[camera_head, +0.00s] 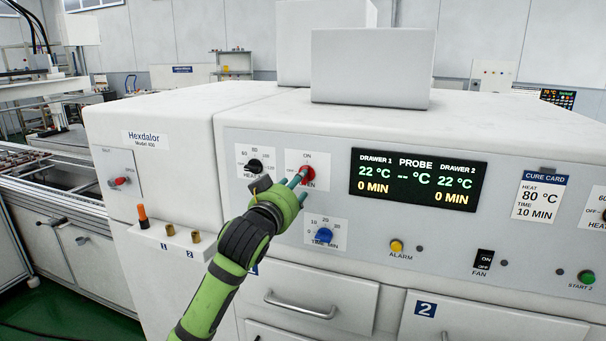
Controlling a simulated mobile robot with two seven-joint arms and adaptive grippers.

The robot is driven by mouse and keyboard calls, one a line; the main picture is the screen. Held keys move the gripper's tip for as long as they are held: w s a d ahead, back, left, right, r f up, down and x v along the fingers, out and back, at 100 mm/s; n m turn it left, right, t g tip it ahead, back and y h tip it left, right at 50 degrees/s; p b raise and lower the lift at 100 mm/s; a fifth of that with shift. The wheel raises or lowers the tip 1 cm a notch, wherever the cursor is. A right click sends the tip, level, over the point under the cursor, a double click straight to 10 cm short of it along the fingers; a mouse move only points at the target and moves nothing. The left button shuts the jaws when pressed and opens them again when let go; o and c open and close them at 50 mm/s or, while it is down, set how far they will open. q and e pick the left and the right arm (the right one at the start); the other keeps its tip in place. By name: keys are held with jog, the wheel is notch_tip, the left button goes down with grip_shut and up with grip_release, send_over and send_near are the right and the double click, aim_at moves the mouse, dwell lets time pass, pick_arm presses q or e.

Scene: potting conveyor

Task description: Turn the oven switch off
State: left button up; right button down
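The oven switch (309,173) is a red knob on a white plate marked ON at the top, on the front panel of the white oven. The rest of the plate's lettering is partly hidden by my gripper. My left gripper (303,185) is in front of this plate, with its green arm rising from the lower left. Its two teal fingers are apart, with nothing seen between them. The upper fingertip overlaps the knob's lower left side; I cannot tell whether it touches. The lower fingertip is below the knob. My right gripper is out of view.
A black heat knob (255,166) is just left of the switch, and a blue timer knob (323,235) is below it. A display (418,180) is to the right. Drawer handles (300,306) stick out below. Small pegs (143,216) stand on a ledge at left.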

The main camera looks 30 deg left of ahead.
pick_arm(q)
jog(key=p+x, duration=0.1)
jog(key=x, duration=0.4)
jog(key=shift+w+p, duration=0.25)
jog(key=shift+p, duration=0.1)
grip_shut()
